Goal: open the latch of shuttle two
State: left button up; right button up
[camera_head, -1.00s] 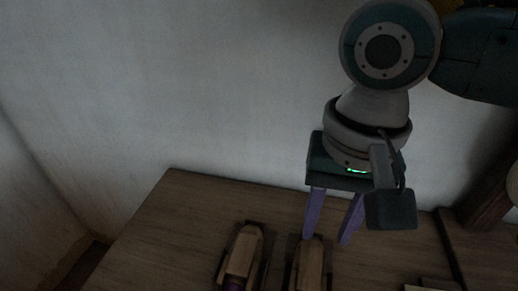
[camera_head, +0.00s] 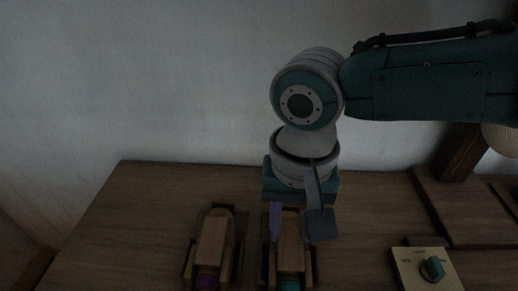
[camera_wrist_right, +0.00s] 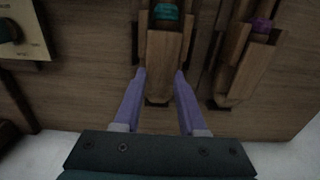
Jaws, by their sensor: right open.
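Two wooden shuttles lie side by side on the table. The left one (camera_head: 211,240) has a purple part at its near end, and the right one (camera_head: 290,255) has a teal part. They also show in the wrist view, the teal one (camera_wrist_right: 162,50) in the middle and the purple one (camera_wrist_right: 250,70) to its right. I cannot tell by label which is shuttle two, and no latch shows clearly. My right gripper (camera_wrist_right: 160,74) is open and empty, its purple fingers on either side of the teal shuttle's far end. No contact is clear. My left gripper is out of view.
A cream panel (camera_head: 408,268) with a teal knob (camera_head: 432,269) sits right of the shuttles. A dark wooden post (camera_head: 458,152) stands at the back right. The wooden table (camera_head: 120,230) is bare on the left. A pale wall (camera_head: 130,80) rises behind it.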

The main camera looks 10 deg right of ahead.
jog(key=shift+c, duration=0.3)
grip_shut()
jog(key=shift+r, duration=0.1)
